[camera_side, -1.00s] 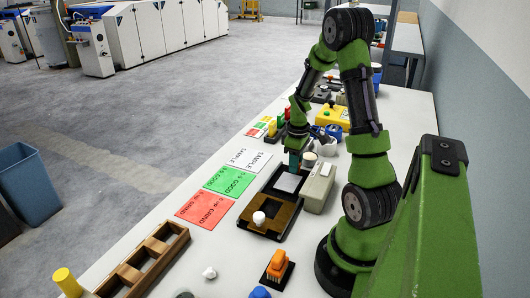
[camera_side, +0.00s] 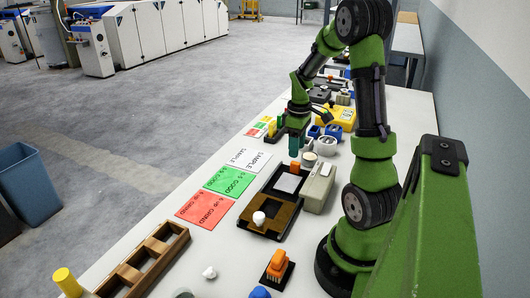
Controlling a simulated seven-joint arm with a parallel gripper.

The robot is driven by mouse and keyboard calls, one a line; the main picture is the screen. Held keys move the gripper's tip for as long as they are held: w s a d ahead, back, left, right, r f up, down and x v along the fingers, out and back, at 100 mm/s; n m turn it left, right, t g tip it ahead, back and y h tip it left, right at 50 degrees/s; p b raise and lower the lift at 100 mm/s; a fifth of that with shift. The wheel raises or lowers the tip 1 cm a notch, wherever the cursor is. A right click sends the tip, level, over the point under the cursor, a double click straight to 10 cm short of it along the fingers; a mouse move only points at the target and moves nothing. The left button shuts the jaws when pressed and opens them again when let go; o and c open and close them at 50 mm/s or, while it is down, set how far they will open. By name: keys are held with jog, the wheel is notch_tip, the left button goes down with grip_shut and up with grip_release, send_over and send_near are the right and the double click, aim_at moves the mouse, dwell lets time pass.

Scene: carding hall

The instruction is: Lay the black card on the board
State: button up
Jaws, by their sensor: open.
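A long dark board (camera_side: 279,183) lies in the middle of the table with a pale grey square (camera_side: 288,183) on its far part. On its near part sits a brown frame (camera_side: 287,217) with a black rectangle (camera_side: 272,208) in it, which may be the black card; I cannot tell for sure. A white knob (camera_side: 259,218) stands on the frame's left part. A small orange block (camera_side: 294,168) stands at the board's far end. My gripper (camera_side: 294,148) is open beyond the board, apart from it. Its teal fingers look empty, but the gap between them is not clear.
A grey-beige box (camera_side: 318,188) stands right against the board. Red, green and white paper sheets (camera_side: 229,180) lie left. White and blue cups (camera_side: 326,146) and a yellow box (camera_side: 342,117) stand beyond. A wooden tray (camera_side: 143,262) and an orange brush (camera_side: 278,264) are nearer.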

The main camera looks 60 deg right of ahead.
jog(key=w+a+r+t, duration=0.2)
jog(key=w+a+r, duration=0.1)
jog(key=a+r, duration=0.5)
jog(key=s+a+r+m+t, duration=0.1)
jog(key=a+r, duration=0.1)
jog(key=a, duration=0.5)
jog(key=s+a+r+m+t+y, duration=0.1)
jog(key=a+r+t, duration=0.1)
jog(key=a, duration=0.6)
jog(key=s+a+r+m+t+y, duration=0.1)
jog(key=a+r+m+t, duration=0.1)
jog(key=a, duration=0.5)
jog(key=shift+s+a+r, duration=0.25)
jog(key=shift+a+r, duration=0.05)
jog(key=shift+r, duration=0.3)
